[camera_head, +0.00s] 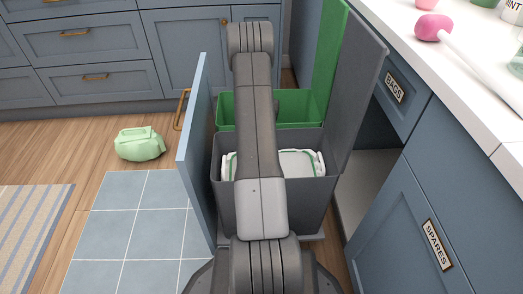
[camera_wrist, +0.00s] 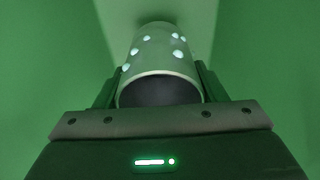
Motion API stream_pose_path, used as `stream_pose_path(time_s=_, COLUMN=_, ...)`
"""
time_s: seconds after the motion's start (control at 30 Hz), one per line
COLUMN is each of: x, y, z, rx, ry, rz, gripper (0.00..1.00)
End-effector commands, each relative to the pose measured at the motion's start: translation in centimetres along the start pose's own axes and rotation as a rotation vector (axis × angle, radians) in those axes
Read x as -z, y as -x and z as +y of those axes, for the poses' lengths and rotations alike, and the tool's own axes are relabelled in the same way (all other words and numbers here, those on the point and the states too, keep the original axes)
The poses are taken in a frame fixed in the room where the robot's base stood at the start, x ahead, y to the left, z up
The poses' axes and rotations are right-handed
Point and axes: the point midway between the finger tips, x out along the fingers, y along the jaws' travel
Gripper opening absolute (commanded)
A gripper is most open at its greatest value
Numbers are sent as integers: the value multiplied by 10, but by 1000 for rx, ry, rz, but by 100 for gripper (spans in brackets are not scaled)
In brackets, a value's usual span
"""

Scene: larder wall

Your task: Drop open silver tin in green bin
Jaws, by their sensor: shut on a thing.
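The green bin (camera_head: 308,104) stands open behind the grey bin in the pull-out unit, partly covered by my arm in the head view. In the wrist view, green walls (camera_wrist: 50,60) surround my gripper. My gripper (camera_wrist: 158,82) is shut on the open silver tin (camera_wrist: 158,60), with a finger at each side of it. The tin looks greyish under green light, with several bright spots on its side. Its open, dark mouth faces the wrist camera. My gripper and the tin are hidden in the head view.
A grey bin (camera_head: 230,200) with a white, green-edged item (camera_head: 300,162) inside stands in front. Raised lids (camera_head: 350,90) and the counter (camera_head: 490,70) border the right, and a blue door front (camera_head: 196,150) the left.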

Motion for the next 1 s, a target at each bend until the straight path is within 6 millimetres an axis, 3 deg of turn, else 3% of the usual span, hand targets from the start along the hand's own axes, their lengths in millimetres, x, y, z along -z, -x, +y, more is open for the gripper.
stream_pose_path(time_s=0.17, x=0, y=-2, z=0, rx=0, ry=0, rz=0, gripper=37)
stream_pose_path(time_s=0.2, x=0, y=-2, z=0, rx=0, ry=0, rz=0, gripper=70)
stream_pose_path(time_s=0.3, x=0, y=-2, z=0, rx=0, ry=0, rz=0, gripper=86)
stream_pose_path(time_s=0.57, x=0, y=-2, z=0, rx=0, ry=0, rz=0, gripper=86)
stream_pose_path(time_s=0.77, x=1, y=10, z=0, rx=0, ry=0, rz=0, gripper=86)
stream_pose_path(time_s=1.0, x=2, y=64, z=0, rx=-3, ry=-1, rz=0, gripper=86)
